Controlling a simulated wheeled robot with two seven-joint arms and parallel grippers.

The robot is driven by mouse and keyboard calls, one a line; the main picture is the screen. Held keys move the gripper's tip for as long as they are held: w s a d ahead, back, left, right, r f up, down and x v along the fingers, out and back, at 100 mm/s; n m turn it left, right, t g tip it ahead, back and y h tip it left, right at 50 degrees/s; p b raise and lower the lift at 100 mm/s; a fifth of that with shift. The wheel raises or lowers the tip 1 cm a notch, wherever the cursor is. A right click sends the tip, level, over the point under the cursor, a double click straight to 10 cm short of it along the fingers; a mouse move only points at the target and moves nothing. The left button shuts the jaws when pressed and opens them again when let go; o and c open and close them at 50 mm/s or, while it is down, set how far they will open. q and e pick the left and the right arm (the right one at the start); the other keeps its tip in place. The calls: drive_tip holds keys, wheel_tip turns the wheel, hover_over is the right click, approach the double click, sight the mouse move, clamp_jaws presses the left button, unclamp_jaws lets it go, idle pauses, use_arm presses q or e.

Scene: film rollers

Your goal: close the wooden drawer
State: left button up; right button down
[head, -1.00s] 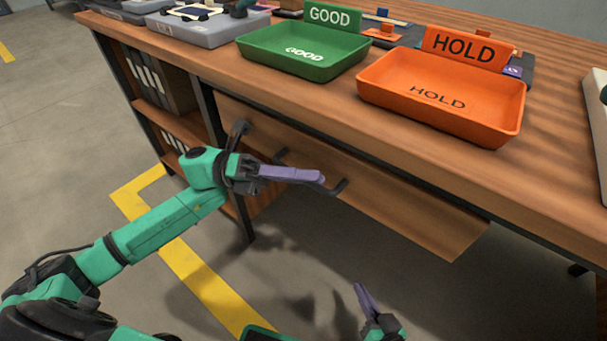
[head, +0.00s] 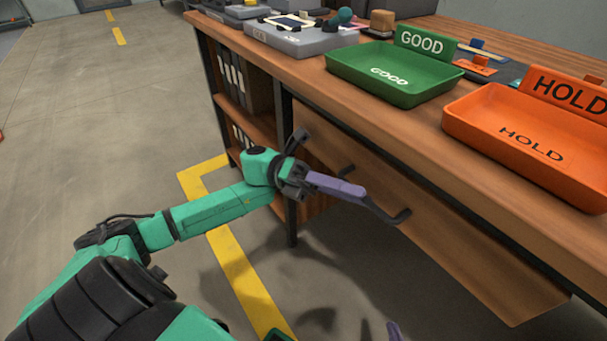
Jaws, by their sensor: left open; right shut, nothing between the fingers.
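The wooden drawer (head: 440,235) is under the table's front edge. Its brown front panel carries a dark bar handle (head: 399,217). I cannot tell clearly how far the drawer stands out. My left gripper (head: 345,189), with purple fingers, is open in front of the panel. Its fingertips overlap the middle of the handle in the picture. I cannot tell whether they touch it, and the far finger is largely hidden. Only a purple tip of my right gripper (head: 394,331) shows at the bottom edge, below the drawer; it is shut and empty.
On the wooden table (head: 372,121) stand a green GOOD tray (head: 395,90), an orange HOLD tray (head: 490,125) and a grey device (head: 300,38). A shelf with binders (head: 232,80) is left of the drawer.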

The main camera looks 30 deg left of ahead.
use_arm(q)
drive_tip(key=v, duration=1.1)
drive_tip(key=shift+a, duration=0.45)
